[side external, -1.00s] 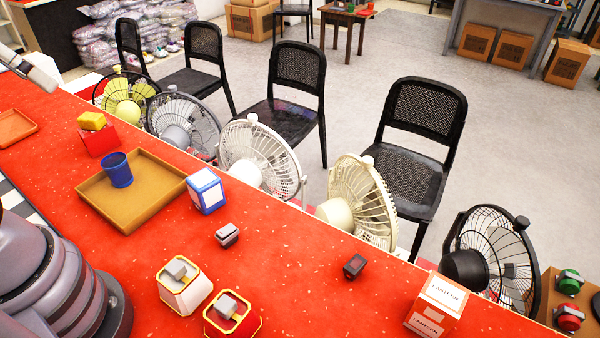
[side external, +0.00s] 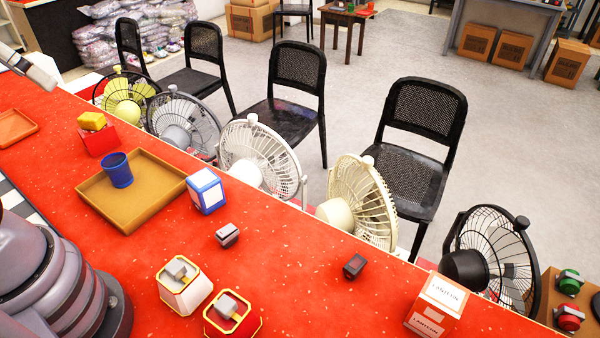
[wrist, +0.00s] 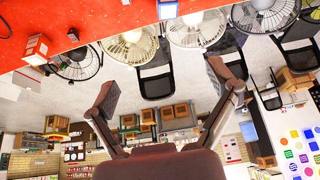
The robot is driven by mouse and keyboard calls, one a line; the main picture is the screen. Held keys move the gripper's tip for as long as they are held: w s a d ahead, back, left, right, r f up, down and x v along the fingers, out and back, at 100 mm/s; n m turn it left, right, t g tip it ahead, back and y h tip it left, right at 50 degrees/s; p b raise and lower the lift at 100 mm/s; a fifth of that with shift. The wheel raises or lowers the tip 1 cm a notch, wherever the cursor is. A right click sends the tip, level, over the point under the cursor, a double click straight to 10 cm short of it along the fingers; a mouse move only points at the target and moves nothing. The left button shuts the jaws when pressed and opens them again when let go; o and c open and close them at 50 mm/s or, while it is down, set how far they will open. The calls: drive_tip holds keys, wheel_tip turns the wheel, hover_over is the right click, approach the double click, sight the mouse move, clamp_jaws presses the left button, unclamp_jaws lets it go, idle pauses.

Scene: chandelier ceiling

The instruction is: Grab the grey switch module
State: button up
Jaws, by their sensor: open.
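A small grey switch module (side external: 228,235) lies on the red speckled counter (side external: 290,270), right of the blue napkin box (side external: 206,191). A darker module (side external: 355,266) lies further right. Two more grey blocks sit in the yellow-rimmed holder (side external: 185,298) and the red-and-yellow holder (side external: 232,325). In the wrist view my gripper (wrist: 165,87) is open and empty, its two fingers wide apart, with fans and chairs beyond. The dark module (wrist: 73,35) shows near the counter edge there; a small pale piece at the top edge may be the grey module.
A tan tray (side external: 160,213) holds a blue cup (side external: 118,169). A lantern box (side external: 437,304) stands near the counter's far edge. Several fans, such as the cream one (side external: 362,203), line that edge. The counter around the grey module is clear.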

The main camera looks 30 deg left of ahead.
drive_tip(key=shift+f, duration=0.1)
drive_tip(key=n+g+h, duration=0.3)
drive_tip(key=n+h, duration=0.9)
drive_tip(key=n, duration=0.8)
hover_over(221, 229)
drive_tip(key=a, duration=0.3)
wheel_tip(221, 229, down, 29)
drive_tip(key=f, duration=0.7)
drive_tip(key=shift+s+a+f, duration=0.15)
drive_tip(key=shift+a+f, duration=0.05)
drive_tip(key=shift+f, duration=0.15)
drive_tip(key=x, duration=0.5)
drive_tip(key=shift+f, duration=0.25)
